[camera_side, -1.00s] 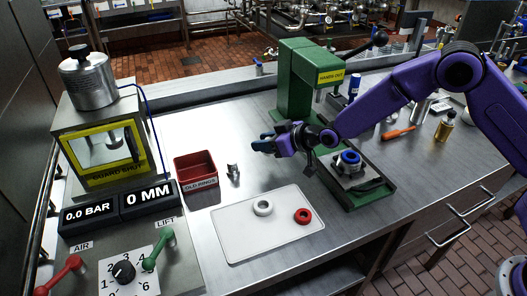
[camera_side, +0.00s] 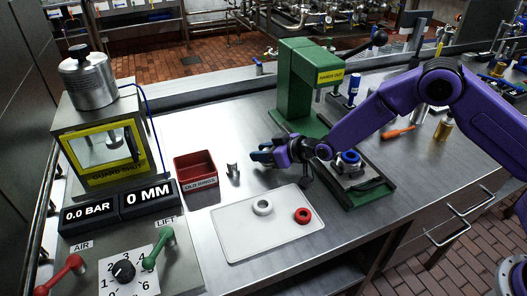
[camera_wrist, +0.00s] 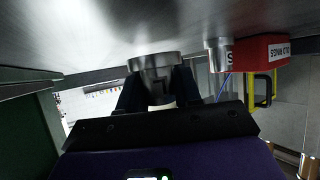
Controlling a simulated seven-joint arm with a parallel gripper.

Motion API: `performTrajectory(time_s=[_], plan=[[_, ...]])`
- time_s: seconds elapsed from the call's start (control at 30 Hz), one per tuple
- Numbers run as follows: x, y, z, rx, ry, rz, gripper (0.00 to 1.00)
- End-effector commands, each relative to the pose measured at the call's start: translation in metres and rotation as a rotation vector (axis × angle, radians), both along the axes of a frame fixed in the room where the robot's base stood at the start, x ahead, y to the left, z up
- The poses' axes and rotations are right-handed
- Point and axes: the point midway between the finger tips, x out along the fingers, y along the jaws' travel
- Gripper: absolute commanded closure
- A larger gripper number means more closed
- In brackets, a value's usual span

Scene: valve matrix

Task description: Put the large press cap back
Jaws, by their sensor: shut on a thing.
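My gripper (camera_side: 262,156) is shut on a round metal cap (camera_wrist: 155,66), which shows between the dark fingers in the wrist view. In the side view, the cap is mostly hidden by my fingers, low over the table left of the green press (camera_side: 298,85). I cannot tell whether the cap touches the table. A metal body with a blue ring (camera_side: 348,157) sits on the press base, right of my gripper. A small metal piece (camera_side: 232,169) stands left of my gripper, and it also shows in the wrist view (camera_wrist: 218,54).
A red bin (camera_side: 195,168) stands left of the small piece. A white tray (camera_side: 240,238) in front holds a white ring (camera_side: 262,206) and a red ring (camera_side: 302,215). A guarded test rig (camera_side: 100,150) stands at the left. The table behind the bin is clear.

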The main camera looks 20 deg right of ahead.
Motion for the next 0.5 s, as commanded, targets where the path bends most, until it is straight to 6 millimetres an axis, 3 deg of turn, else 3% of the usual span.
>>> performTrajectory(time_s=[0.23,0.27,0.3,0.5], plan=[[-0.0013,0.0002,-0.0097,-0.004,0.000,0.003,1.00],[-0.0016,0.0001,-0.0103,-0.004,0.001,0.003,0.57],[-0.0016,0.0003,-0.0102,-0.005,0.000,0.003,0.44],[-0.0018,0.0007,-0.0102,-0.005,0.001,0.004,0.41]])
